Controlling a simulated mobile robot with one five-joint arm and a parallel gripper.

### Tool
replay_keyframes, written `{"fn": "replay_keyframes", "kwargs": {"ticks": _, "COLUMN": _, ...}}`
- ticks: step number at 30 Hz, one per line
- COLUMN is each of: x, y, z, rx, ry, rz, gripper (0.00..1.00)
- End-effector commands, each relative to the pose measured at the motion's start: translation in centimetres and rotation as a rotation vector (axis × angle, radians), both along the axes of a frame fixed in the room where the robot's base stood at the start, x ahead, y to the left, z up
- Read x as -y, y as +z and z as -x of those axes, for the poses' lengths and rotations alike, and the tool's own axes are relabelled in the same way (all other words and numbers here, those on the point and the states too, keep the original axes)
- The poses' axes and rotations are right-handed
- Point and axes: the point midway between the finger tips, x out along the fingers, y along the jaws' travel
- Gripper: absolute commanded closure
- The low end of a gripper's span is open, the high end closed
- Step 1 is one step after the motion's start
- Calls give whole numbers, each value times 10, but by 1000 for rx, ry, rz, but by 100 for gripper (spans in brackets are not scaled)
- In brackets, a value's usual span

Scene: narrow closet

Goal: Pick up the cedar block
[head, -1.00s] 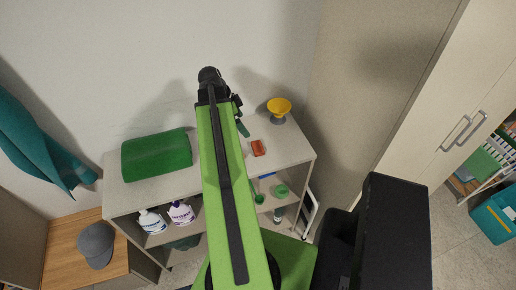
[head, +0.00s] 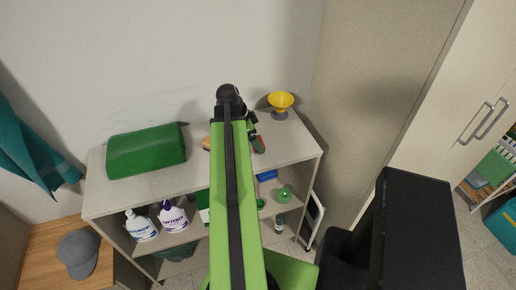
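A small tan, wood-coloured block (head: 206,143), which looks like the cedar block, lies on the shelf top (head: 150,188). It shows just left of my green arm, which hides part of it. My gripper (head: 257,138) is beyond the end of the arm, to its right, over the shelf top. Its fingers are small, dark and partly hidden, so I cannot tell whether they are open or shut. A small red-orange piece (head: 261,147) shows right beside the fingers, and I cannot tell whether they touch it.
White bottles (head: 140,226) and a green item (head: 284,195) stand below. A tall cabinet (head: 440,110) stands right.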

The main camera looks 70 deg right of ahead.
Motion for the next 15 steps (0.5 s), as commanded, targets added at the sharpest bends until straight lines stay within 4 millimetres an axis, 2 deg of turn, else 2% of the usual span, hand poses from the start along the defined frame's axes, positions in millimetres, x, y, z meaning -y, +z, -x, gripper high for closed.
{"fn": "replay_keyframes", "kwargs": {"ticks": 1, "x": 1, "y": -9, "z": 1, "rx": 0, "ry": 0, "rz": 0, "gripper": 6}}
{"fn": "replay_keyframes", "kwargs": {"ticks": 7, "x": 2, "y": -5, "z": 2, "rx": 0, "ry": 1, "rz": 0, "gripper": 6}}
{"fn": "replay_keyframes", "kwargs": {"ticks": 15, "x": 2, "y": -5, "z": 1, "rx": 0, "ry": 1, "rz": 0, "gripper": 42}}
